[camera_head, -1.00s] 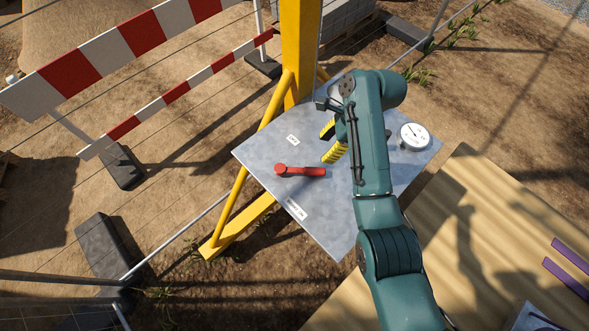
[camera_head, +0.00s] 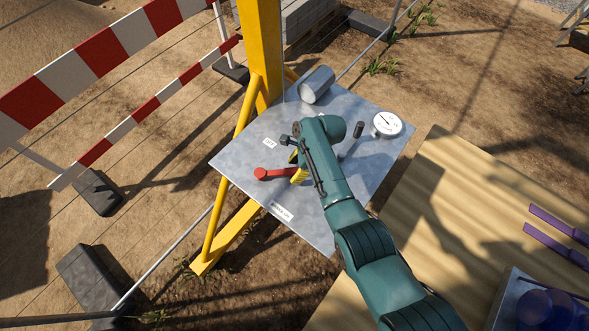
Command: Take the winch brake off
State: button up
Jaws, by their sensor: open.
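The red lever (camera_head: 277,174) lies across the grey metal plate (camera_head: 240,160), its round hub at the left and its arm pointing right. It looks like the brake lever, with small white labels (camera_head: 269,142) above and below it. My gripper (camera_head: 298,167), with yellow fingers, is open at the lever's right end. My arm hides part of the gripper, so I cannot tell whether the fingers touch the lever or straddle it. A grey metal drum (camera_head: 317,84) sits at the plate's far edge.
A round white dial gauge (camera_head: 387,124) and a black-knobbed handle (camera_head: 358,131) stand right of my arm. A yellow post (camera_head: 260,50) rises behind the plate. A wooden table (camera_head: 440,210) lies at the right, with purple strips (camera_head: 557,244). A red-and-white barrier (camera_head: 110,40) is at the left.

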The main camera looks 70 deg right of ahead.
jog(key=shift+f, duration=0.15)
grip_shut()
jog(key=shift+f, duration=0.1)
